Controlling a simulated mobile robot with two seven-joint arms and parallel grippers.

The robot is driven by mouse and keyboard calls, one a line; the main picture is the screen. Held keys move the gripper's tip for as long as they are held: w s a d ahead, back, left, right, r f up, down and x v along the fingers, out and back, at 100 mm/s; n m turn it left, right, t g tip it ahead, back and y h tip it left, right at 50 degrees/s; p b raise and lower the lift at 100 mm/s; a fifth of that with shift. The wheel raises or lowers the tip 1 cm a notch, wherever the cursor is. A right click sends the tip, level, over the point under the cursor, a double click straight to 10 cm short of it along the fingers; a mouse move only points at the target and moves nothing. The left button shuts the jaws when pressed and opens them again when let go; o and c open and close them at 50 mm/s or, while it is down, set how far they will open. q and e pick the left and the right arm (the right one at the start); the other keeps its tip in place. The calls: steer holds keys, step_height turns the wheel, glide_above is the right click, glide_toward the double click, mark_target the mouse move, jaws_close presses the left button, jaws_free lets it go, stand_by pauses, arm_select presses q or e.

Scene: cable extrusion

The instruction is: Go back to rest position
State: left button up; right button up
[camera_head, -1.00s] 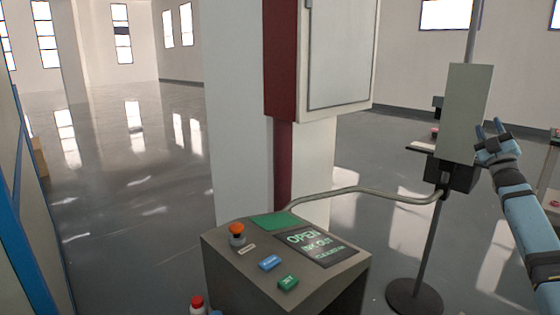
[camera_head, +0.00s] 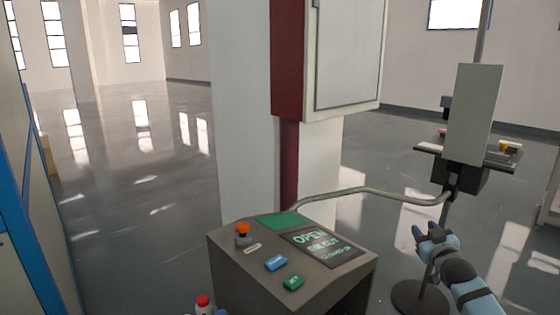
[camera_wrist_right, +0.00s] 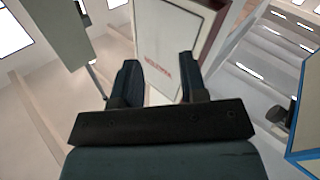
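My right gripper (camera_head: 431,236) is in the lower right of the head view, in front of the stand's pole and below the grey panel (camera_head: 472,112). In the right wrist view the two dark fingers of my right gripper (camera_wrist_right: 158,82) stand apart with nothing between them. A white cabinet (camera_wrist_right: 168,50) with red lettering shows beyond the fingers.
A grey control console (camera_head: 230,272) has an orange-topped button (camera_head: 242,229), blue and green buttons and a screen (camera_head: 325,245). A bent pipe (camera_head: 370,190) runs from it to the stand. Open floor lies left.

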steer(key=s+a+f+n+g+y, duration=0.1)
steer(key=s+a+f+y, duration=0.25)
steer(key=s+a, duration=0.8)
steer(key=s+a+f+n+g+y, duration=0.15)
steer(key=s+a+f, duration=0.35)
steer(key=s+a, duration=0.6)
steer(key=s+a+r+m+y, duration=0.1)
steer(key=s+a+r, duration=0.25)
steer(key=s, duration=0.55)
steer(key=s+a+r+m+y, duration=0.2)
steer(key=s+r, duration=0.2)
steer(key=s, duration=0.6)
arm_select(q)
steer(key=s+a+r+g+y+p, duration=0.4)
steer(key=a+r+p, duration=0.3)
steer(key=p, duration=2.8)
steer(key=shift+s+r+g+y, duration=0.15)
steer(key=shift+r+g+y, duration=0.3)
steer(key=shift+g, duration=0.45)
arm_select(e)
steer(key=s+d+r+g+h, duration=0.3)
steer(key=d+r+g+h, duration=0.2)
steer(key=d+r, duration=0.1)
steer(key=shift+s+d+r, duration=0.2)
steer(key=shift+d+r, duration=0.2)
